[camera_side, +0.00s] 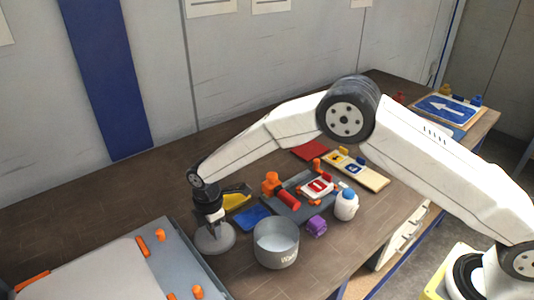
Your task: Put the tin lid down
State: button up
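The tin (277,246) is a round grey pot, open at the top with a pale inside, standing on the brown table. The tin lid (215,240) is a flat grey disc just left of the tin, at or close above the table; I cannot tell if it touches. My gripper (214,226) points down over the middle of the lid and appears shut on it. The fingertips are small and dark, and the grip point is partly hidden.
A grey tray (312,210) with red and orange parts lies behind the tin. A grey board (180,262) with orange pegs fills the front left. Bare table lies further left.

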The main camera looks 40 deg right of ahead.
jog(key=shift+o, duration=1.1)
jog(key=shift+r, duration=0.15)
notch_tip(320, 180, up, 12)
dwell(0.4)
jog(key=s+d+r+m+t, duration=0.1)
jog(key=s+d+m, duration=0.3)
jog(key=d, duration=0.3)
jog(key=s+d+r+m, duration=0.1)
jog(key=s+d+m, duration=0.25)
jog(key=d, duration=0.25)
jog(key=s+d+f+m, duration=0.1)
jog(key=s+d+m, duration=0.4)
jog(key=s, duration=0.2)
jog(key=s+d+m+t, duration=0.1)
jog(key=s+d+m, duration=0.4)
jog(key=s, duration=0.3)
jog(key=shift+s+d+f+t, duration=0.2)
jog(key=shift+d+f+t, duration=0.1)
jog(key=shift+f, duration=0.1)
